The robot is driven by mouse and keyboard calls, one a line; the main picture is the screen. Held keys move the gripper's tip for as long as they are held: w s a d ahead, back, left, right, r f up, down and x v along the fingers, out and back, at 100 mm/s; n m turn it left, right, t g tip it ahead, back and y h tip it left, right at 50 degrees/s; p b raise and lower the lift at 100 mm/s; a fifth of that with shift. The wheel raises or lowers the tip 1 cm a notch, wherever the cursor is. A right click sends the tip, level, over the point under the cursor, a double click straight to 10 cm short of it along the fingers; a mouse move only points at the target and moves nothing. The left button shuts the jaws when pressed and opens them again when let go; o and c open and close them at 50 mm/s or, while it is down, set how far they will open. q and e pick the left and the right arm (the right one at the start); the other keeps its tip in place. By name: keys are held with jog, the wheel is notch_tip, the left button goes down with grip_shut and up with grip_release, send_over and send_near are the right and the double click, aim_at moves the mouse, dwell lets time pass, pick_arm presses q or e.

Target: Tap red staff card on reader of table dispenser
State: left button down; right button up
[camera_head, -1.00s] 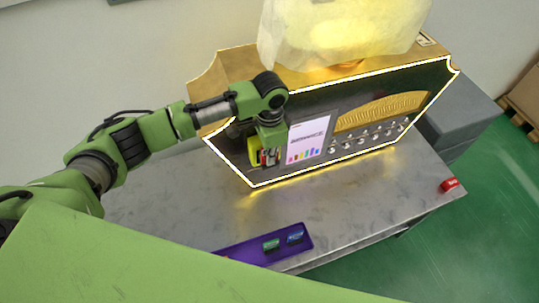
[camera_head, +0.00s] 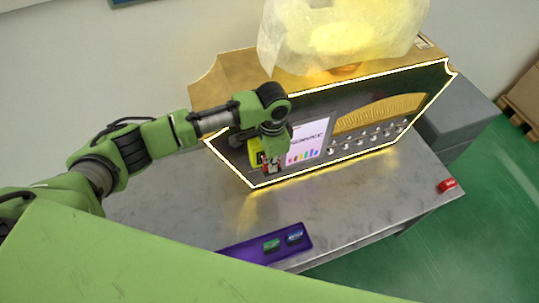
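The table dispenser is a gold and black box (camera_head: 315,100) with a glowing edge, standing on a grey metal table. A yellow-green reader (camera_head: 254,152) sits on the left of its front, partly hidden by my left gripper. My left gripper (camera_head: 272,167) is in front of the reader, pointing down. A small red piece, the red staff card (camera_head: 277,168), shows between its fingertips, mostly hidden by them. I cannot tell whether the card touches the reader. My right gripper is not in view.
A white screen (camera_head: 307,142) with dark lettering and coloured bars is beside the reader. A purple tray (camera_head: 254,255) holds a green card (camera_head: 271,245) and a blue card (camera_head: 294,238). A small red object (camera_head: 447,185) lies near the table's right edge. The table middle (camera_head: 350,200) is clear.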

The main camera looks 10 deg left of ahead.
pick_arm(q)
jog(key=s+d+p, duration=0.5)
jog(key=s, duration=0.2)
jog(key=shift+s, duration=0.3)
jog(key=shift+w, duration=0.1)
dwell(1.1)
jog(key=w+a+r+n+b, duration=0.2)
jog(key=a+r+n+b, duration=0.3)
jog(key=a+r+b, duration=0.15)
jog(key=s+a+r+n+b, duration=0.5)
jog(key=s+a+n+b, duration=0.1)
jog(key=s+b, duration=0.1)
jog(key=shift+s+r, duration=0.35)
jog(key=shift+s, duration=0.25)
jog(key=shift+a, duration=0.15)
